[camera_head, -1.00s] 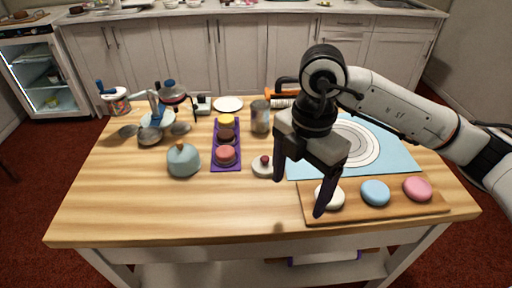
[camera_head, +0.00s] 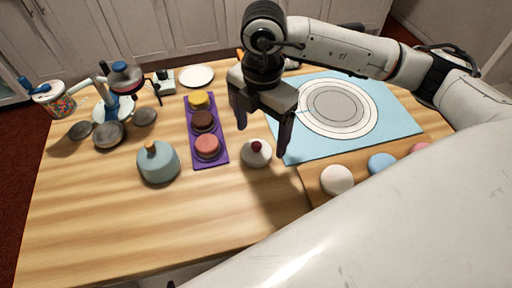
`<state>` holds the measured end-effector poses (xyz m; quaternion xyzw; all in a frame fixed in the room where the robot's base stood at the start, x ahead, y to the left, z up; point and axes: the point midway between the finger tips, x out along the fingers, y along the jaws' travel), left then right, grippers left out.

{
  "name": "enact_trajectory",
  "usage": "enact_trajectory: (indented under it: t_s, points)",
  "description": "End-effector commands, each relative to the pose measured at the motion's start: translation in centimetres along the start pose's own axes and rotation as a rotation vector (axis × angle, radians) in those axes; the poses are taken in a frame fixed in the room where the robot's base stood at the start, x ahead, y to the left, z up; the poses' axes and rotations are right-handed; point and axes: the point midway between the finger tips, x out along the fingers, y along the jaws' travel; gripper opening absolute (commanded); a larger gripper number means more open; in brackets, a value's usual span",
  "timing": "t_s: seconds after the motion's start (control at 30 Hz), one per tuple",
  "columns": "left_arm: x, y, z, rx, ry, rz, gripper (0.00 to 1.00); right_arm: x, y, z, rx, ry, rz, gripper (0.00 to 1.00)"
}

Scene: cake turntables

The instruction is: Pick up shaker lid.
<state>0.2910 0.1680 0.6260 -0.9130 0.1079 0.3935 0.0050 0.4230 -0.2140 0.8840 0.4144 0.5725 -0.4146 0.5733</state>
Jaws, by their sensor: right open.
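The metal shaker is hidden behind my right arm. My left gripper is out of view.
A blue mat (camera_head: 405,125) with rings is at right. A board (camera_head: 310,180) with macarons is nearby. The front left table is clear.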

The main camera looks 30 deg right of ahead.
Motion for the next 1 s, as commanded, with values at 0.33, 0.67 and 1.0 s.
enact_trajectory:
  t_s: [0.33,0.67,1.0]
  points:
    - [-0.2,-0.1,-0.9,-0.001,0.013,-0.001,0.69,4.5,0.4,-0.3,0.0,0.002,-0.002,0.8]
    - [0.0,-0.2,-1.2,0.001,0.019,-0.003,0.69,4.7,0.5,-0.3,-0.001,0.002,0.001,0.68]
    - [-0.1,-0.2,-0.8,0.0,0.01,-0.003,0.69,4.7,0.5,-0.3,-0.001,0.002,0.001,0.37]
